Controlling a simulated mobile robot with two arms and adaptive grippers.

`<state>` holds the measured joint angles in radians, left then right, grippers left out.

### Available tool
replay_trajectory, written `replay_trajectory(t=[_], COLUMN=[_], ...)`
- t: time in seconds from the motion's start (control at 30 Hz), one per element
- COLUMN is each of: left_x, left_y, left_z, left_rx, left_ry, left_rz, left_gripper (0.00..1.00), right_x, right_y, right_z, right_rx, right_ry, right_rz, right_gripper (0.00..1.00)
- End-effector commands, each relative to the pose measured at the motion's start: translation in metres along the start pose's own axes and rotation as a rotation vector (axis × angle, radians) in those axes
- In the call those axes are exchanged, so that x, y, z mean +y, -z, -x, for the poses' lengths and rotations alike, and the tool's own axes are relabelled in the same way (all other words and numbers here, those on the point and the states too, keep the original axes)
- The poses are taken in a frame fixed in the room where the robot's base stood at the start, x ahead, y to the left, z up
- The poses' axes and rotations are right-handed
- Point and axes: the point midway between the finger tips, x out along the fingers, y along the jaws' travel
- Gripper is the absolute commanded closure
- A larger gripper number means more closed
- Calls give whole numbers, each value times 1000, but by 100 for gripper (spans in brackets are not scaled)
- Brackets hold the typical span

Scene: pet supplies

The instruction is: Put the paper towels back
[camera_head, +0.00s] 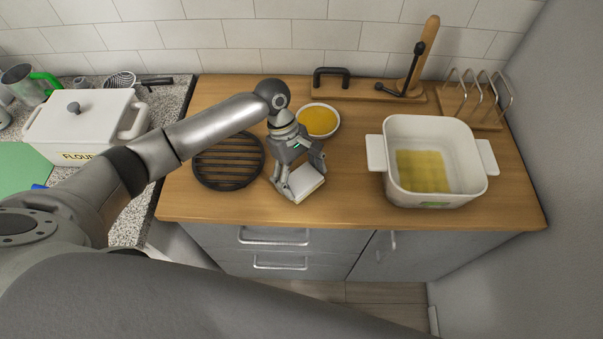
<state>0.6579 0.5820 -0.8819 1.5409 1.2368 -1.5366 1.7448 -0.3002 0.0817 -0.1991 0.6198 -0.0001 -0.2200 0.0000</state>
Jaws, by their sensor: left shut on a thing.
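A small white flat-sided block (303,184), which looks like the stack of paper towels, is low over the wooden counter near its front edge. My left gripper (297,184) points down and is shut on it. The fingers hide part of the block, and I cannot tell whether it touches the counter. A wooden stand with an upright post (422,58) and a dark arm is at the back right. My right gripper is out of view.
A round black grate (229,175) lies left of the gripper, and a bowl of orange food (319,121) behind it. A white tub (436,198) with yellow contents stands right. A wire rack (478,94) is behind it. A white flour container (88,128) stands left.

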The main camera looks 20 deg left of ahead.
Motion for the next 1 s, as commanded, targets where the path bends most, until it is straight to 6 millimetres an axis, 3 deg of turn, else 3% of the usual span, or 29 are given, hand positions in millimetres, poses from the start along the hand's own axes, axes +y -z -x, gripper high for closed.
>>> replay_trajectory(t=[0.37,0.4,0.5,0.87,1.0], left_x=[0,0,0,0,1], left_y=[2,2,2,2,2], left_z=[-5,-5,-5,-5,4], left_rx=[0,0,1,1,1], left_ry=[0,-1,-1,-1,-2], left_rz=[1,0,0,0,0], left_gripper=[34,12,0,0,0], right_x=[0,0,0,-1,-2], right_y=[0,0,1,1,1], right_z=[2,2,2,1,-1], right_rx=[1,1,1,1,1], right_ry=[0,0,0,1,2], right_rz=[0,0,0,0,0], right_gripper=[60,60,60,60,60])
